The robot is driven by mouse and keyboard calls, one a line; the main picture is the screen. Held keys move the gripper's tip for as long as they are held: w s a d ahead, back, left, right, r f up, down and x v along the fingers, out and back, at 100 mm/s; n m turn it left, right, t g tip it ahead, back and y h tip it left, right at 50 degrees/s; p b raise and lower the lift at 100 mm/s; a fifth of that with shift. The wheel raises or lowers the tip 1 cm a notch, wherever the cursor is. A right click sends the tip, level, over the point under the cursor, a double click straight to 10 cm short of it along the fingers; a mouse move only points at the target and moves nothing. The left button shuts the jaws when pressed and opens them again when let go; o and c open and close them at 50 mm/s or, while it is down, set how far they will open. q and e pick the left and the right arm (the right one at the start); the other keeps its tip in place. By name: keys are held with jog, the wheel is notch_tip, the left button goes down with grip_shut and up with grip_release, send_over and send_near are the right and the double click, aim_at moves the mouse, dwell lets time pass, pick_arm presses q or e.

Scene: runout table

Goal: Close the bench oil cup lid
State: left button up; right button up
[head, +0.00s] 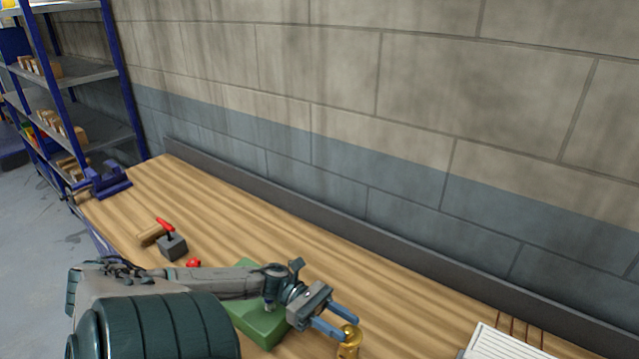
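The bench oil cup (348,347) is a small brass-coloured piece at the bottom edge of the head view, right of centre. Its lower part is cut off by the frame, and I cannot tell how far its lid stands open. My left gripper (350,328) reaches in from the left with two blue fingers. The fingers are spread apart, with their tips right at the top of the brass cup. I cannot tell whether they touch it. My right gripper is not in view.
A green block (245,325) sits under my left arm. A grey block with a red-handled lever (172,246) and a blue vise (104,182) are further left on the wooden bench (300,245). A white ribbed item (500,345) lies at lower right. A wall backs the bench.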

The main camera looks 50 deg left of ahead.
pick_arm(q)
jog(key=v, duration=0.8)
jog(key=shift+a, duration=0.25)
